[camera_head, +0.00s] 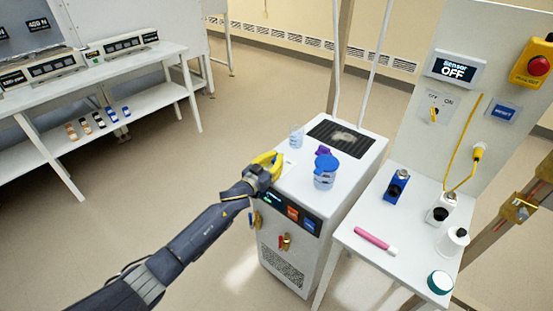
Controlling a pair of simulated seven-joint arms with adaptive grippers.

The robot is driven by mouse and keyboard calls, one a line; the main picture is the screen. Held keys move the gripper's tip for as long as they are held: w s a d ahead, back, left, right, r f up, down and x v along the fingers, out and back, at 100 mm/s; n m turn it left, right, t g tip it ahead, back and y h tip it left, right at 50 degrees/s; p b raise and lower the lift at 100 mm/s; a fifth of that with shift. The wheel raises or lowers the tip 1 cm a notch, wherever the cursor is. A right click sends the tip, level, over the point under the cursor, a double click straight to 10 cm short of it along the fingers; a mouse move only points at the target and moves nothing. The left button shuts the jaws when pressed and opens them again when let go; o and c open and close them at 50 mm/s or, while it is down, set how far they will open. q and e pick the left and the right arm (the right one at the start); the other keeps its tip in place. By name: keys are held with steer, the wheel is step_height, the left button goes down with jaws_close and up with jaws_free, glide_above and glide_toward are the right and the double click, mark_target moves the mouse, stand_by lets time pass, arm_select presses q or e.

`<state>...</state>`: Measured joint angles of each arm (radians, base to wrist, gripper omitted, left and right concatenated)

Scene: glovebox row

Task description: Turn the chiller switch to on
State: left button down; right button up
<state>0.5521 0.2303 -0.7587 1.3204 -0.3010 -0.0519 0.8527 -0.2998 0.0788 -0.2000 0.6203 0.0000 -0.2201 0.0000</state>
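The chiller looks to be the white floor cabinet (345,215) in the middle, with a dark control panel on the upper part of its front. The panel has a small lit display, an orange label (292,212) and a blue label (309,225). A small yellow-gold part (257,219) shows at the panel's left end, just below my arm; it may be the switch, but its setting is too small to read. My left gripper (276,157), with yellow fingers, is above the cabinet's top left front edge. Its finger gap is unclear. My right gripper is out of view.
A lidded blue container (325,176), a purple item (322,150) and a clear beaker (296,137) stand on the cabinet top. A white side table (395,260) holds small bottles and a pink marker (375,241). A separate OFF/ON sensor switch (433,114) is on the right-hand panel.

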arm_select(q)
steer(key=shift+s+f+m+g+h, duration=0.1)
steer(key=shift+f+m+g+h, duration=0.3)
steer(key=shift+m+g+h, duration=0.15)
steer(key=shift+s+f, duration=0.1)
steer(key=shift+f, duration=0.05)
steer(key=c, duration=1.5)
jaws_free()
steer(key=shift+r+h, duration=0.2)
steer(key=shift+h, duration=0.05)
steer(key=shift+r, duration=0.1)
steer(key=v, duration=1.1)
steer(key=shift+s+a, duration=0.3)
steer(key=shift+a, duration=0.05)
